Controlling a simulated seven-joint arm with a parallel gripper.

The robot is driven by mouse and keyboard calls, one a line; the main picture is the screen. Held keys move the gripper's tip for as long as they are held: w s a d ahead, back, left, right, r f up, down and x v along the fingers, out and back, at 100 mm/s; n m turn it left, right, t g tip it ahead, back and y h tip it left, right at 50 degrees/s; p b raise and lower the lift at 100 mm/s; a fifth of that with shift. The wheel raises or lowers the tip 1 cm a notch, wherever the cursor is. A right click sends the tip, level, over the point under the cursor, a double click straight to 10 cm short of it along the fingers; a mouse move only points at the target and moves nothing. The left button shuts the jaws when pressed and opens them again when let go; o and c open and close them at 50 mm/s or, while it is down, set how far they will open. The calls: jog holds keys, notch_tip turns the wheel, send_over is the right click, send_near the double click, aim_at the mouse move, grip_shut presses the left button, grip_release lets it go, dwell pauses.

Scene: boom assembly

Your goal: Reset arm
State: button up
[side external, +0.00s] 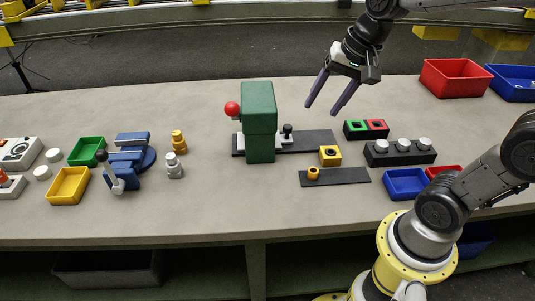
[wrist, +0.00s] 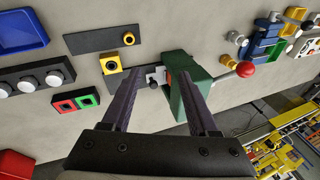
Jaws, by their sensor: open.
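My gripper (side external: 333,107) is open and empty, its two purple fingers held above the back of the table. In the side external view it hangs to the right of the green press-like block (side external: 259,115) with a red ball (side external: 232,109) on its left side. In the wrist view my gripper (wrist: 165,108) has its fingers spread, with the green block (wrist: 190,80) behind the right finger. No object is between the fingertips. A yellow block (side external: 330,156) sits on a dark plate, and a small yellow ring (side external: 313,173) lies on another dark strip in front.
A green and red two-socket block (side external: 365,129) and a dark block with white knobs (side external: 400,150) stand to the right. Red (side external: 455,77) and blue (side external: 405,184) bins lie at the right. A blue vise (side external: 131,159) stands left. Bare table (side external: 200,100) lies left of the green block.

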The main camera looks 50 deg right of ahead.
jog(key=shift+o, duration=0.2)
jog(key=s+a+n+t+h, duration=0.1)
jog(key=s+a+n, duration=0.1)
jog(key=s+n, duration=0.8)
jog(key=shift+s+f+t, duration=0.3)
jog(key=shift+s, duration=0.5)
jog(key=shift+o, duration=1.2)
jog(key=shift+s+f, duration=0.1)
jog(key=shift+s, duration=0.15)
jog(key=shift+o, duration=1.8)
jog(key=w+m, duration=0.1)
jog(key=w+m+t, duration=0.1)
jog(key=m, duration=0.1)
jog(key=shift+w+r+m, duration=0.2)
jog(key=shift+r+m, duration=0.1)
jog(key=shift+r, duration=0.05)
jog(key=w+d+f+m+t, duration=0.2)
jog(key=w+f+m, duration=0.3)
jog(key=w+m, duration=0.1)
jog(key=w+d+f+m+t+h, duration=0.1)
jog(key=w+d+f+m+t, duration=0.1)
jog(key=w+f+m, duration=0.4)
jog(key=m+t, duration=0.1)
jog(key=m, duration=0.2)
jog(key=shift+f, duration=0.25)
